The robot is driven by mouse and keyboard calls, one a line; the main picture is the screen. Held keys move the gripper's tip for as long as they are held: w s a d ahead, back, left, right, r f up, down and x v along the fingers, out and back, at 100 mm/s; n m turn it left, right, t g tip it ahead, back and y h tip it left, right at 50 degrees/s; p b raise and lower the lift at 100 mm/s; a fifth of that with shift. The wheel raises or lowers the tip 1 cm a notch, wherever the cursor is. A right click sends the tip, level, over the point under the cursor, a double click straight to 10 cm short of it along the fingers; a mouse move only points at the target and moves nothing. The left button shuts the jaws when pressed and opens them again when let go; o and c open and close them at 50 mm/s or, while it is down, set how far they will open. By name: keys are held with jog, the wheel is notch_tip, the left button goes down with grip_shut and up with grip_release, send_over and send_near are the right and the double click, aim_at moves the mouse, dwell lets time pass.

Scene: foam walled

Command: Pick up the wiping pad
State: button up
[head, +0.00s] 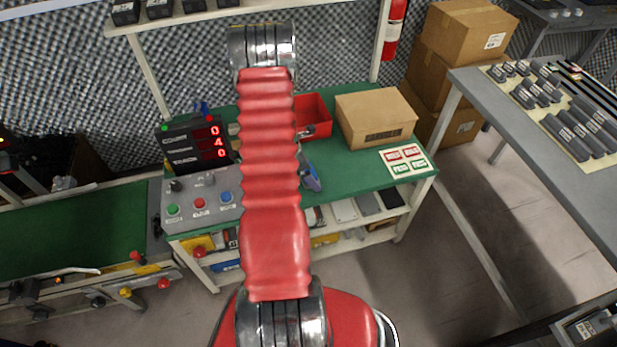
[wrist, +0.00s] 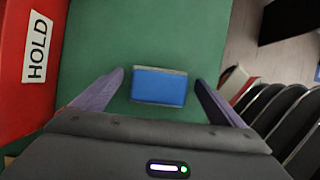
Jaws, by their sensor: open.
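The wiping pad (wrist: 159,87) is a small blue block with a grey edge, lying on the green tabletop (wrist: 100,30) in the wrist view. My gripper (wrist: 160,84) is open, with one purple-grey finger on each side of the pad. Gaps of green show between the fingers and the pad, so neither finger visibly touches it. I cannot tell the exact height of the fingertips above the table. In the head view my red arm hides the pad, and only part of my gripper (head: 311,178) shows beside the arm.
A red bin (wrist: 38,75) marked HOLD stands close on the left in the wrist view. In the head view, a cardboard box (head: 376,117) and a label sheet (head: 406,160) lie on the bench's right side. A counter display (head: 198,143) and button panel (head: 200,203) stand left.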

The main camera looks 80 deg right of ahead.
jog(key=shift+c, duration=0.5)
jog(key=c, duration=1.1)
